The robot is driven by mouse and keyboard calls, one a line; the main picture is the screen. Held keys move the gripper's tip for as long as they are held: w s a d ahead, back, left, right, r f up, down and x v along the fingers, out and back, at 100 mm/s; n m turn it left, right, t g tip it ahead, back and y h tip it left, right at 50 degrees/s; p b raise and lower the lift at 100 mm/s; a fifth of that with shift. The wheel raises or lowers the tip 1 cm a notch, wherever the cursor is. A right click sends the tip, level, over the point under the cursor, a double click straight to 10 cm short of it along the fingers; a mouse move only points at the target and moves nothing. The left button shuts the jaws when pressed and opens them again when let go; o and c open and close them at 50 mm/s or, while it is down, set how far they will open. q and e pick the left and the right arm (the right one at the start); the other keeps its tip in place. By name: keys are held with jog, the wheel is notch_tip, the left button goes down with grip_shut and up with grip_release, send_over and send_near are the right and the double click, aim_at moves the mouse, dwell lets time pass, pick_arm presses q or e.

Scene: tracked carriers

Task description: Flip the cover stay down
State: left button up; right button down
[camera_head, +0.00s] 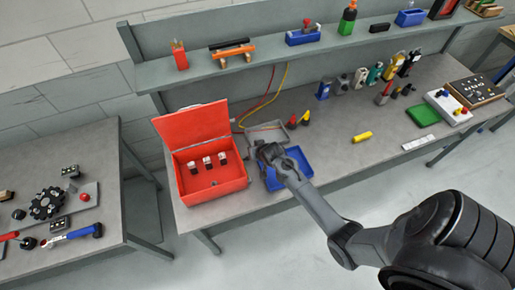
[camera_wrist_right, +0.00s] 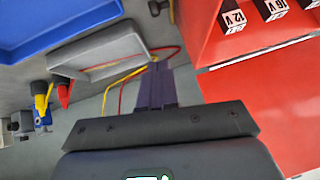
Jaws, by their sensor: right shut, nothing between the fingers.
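The red box (camera_head: 212,184) stands on the workbench with its red cover (camera_head: 190,125) raised and leaning back. Several small labelled blocks sit inside it. In the right wrist view the box (camera_wrist_right: 207,40) is at the upper right and the cover (camera_wrist_right: 265,105) fills the right side. A thin pale strip (camera_wrist_right: 260,52) runs between them; I cannot tell whether it is the stay, and no stay is clear in either view. My right gripper (camera_head: 262,150) is right of the box, above the bench. Its fingers (camera_wrist_right: 155,80) are shut and empty. My left gripper is out of view.
A grey tray (camera_wrist_right: 100,52) and a blue tray (camera_head: 294,170) lie close to my right gripper. Red and yellow cables (camera_head: 268,95) run behind. A shelf (camera_head: 290,52) with items spans the back. A yellow cylinder (camera_head: 362,137) lies farther right, with bare bench around it.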

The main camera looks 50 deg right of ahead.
jog(key=shift+v, duration=2.15)
jog(key=shift+w+d+r, duration=0.15)
jog(key=shift+w+r, duration=0.05)
jog(key=s+a+f+g+p, duration=0.1)
jog(key=s+a+f+p, duration=0.1)
jog(key=s, duration=0.4)
jog(key=s+a+r+n+g+y+p, duration=0.3)
jog(key=s+a+r+n, duration=0.5)
jog(key=s+a+r, duration=0.9)
jog(key=a+p, duration=0.1)
jog(key=a, duration=0.1)
jog(key=shift+s+a+r+n, duration=0.2)
jog(key=shift+a+r+n, duration=0.1)
jog(key=shift+r+n, duration=0.1)
jog(key=shift+w, duration=0.15)
